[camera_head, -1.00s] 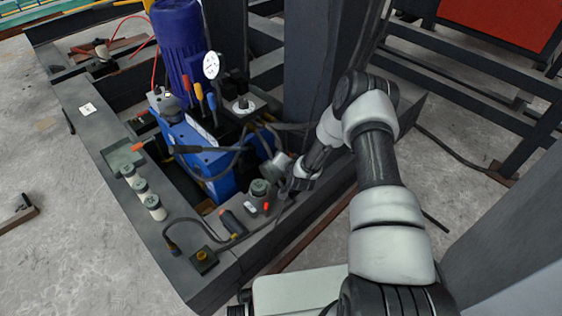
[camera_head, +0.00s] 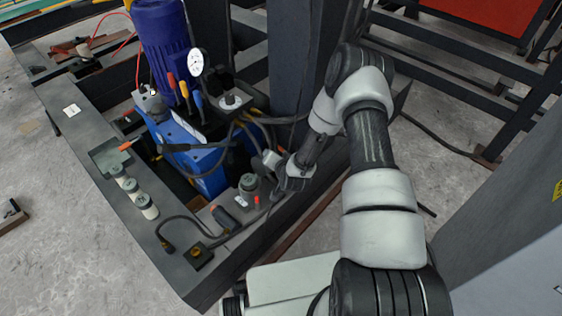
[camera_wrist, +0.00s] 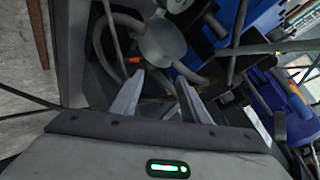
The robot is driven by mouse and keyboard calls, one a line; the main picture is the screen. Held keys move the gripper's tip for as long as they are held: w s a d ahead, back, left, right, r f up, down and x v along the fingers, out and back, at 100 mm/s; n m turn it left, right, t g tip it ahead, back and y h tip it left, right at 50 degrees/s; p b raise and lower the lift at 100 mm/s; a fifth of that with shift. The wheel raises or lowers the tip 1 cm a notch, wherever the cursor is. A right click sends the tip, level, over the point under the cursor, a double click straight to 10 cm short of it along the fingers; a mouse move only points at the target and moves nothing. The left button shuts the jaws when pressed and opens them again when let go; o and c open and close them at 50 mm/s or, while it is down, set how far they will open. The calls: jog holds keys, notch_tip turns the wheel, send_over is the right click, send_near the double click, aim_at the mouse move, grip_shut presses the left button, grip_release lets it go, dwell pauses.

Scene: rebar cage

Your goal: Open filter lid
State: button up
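A round grey-green cap (camera_head: 249,182), which looks like the filter lid, sits on the dark frame ledge beside the blue hydraulic unit (camera_head: 188,155). My gripper (camera_head: 268,164) is low over the ledge, close to the cap's upper right; its fingers are small there. In the wrist view, my gripper (camera_wrist: 160,90) has its two grey fingers spread with a clear gap and nothing held. A round pale grey piece (camera_wrist: 163,43) lies beyond the fingertips, probably the same lid. I cannot tell whether the fingers touch it.
A hose (camera_head: 185,220) and a small orange-tipped tool (camera_head: 226,218) lie near the cap. A purple motor (camera_head: 165,45) and a gauge (camera_head: 196,62) stand at the back.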

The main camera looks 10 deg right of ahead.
jog(key=p+v, duration=0.2)
jog(key=v, duration=0.9)
jog(key=shift+d, duration=0.1)
